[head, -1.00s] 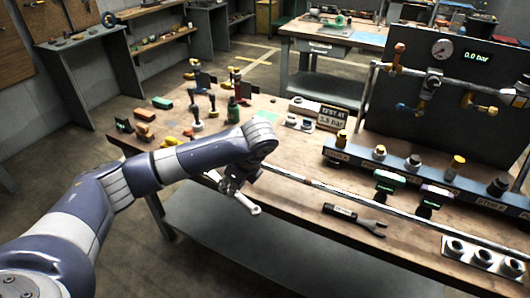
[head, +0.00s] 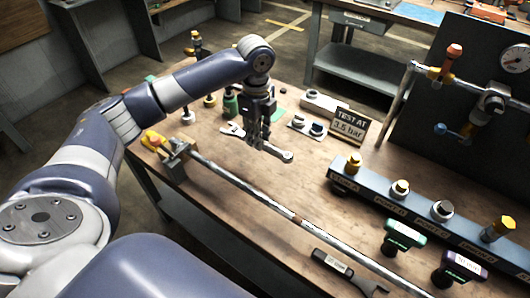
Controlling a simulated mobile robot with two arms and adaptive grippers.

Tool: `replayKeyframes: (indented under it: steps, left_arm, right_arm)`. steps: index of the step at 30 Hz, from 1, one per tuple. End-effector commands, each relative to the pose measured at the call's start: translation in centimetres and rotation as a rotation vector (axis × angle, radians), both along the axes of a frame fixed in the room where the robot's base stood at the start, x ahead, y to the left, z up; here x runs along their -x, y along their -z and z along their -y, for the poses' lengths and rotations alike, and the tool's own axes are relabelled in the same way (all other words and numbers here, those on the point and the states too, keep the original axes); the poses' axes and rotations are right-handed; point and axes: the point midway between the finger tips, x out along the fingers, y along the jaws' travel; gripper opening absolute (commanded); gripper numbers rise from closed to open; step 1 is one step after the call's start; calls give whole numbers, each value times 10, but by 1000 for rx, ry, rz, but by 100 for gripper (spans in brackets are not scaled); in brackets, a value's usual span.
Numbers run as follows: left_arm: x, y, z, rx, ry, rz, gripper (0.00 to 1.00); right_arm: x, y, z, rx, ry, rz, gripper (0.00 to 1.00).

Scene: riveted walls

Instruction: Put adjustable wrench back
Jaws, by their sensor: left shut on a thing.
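My left gripper (head: 257,142) points down over the workbench (head: 235,185). It is shut on a silver wrench (head: 280,155), whose ends stick out on both sides of the fingers. The wrench lies roughly level, close to the bench top; I cannot tell whether it touches. The fingers hide its middle. A second wrench-like tool with a dark, labelled handle (head: 333,263) lies near the front edge. My right gripper is out of view.
A long metal pipe (head: 245,190) runs across the bench in front of the gripper. A green bottle (head: 230,103), small fittings (head: 307,127) and a "TEST AT 3.5 bar" sign (head: 350,125) stand nearby. A labelled rail (head: 420,215) with fittings is at right.

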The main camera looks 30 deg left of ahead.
Motion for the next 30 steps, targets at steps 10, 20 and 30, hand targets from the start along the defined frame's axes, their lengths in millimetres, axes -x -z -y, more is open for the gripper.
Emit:
replayKeyframes:
  steps: [10, 20, 30]
  left_arm:
    - [1, 46, 0, 1, 1, -2, 0]
    - [1, 92, 0, 0, 0, -3, 0]
    - [2, 98, 0, 0, 2, -3, 35]
  right_arm:
    - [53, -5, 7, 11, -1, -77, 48]
    - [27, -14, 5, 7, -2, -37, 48]
    - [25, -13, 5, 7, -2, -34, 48]
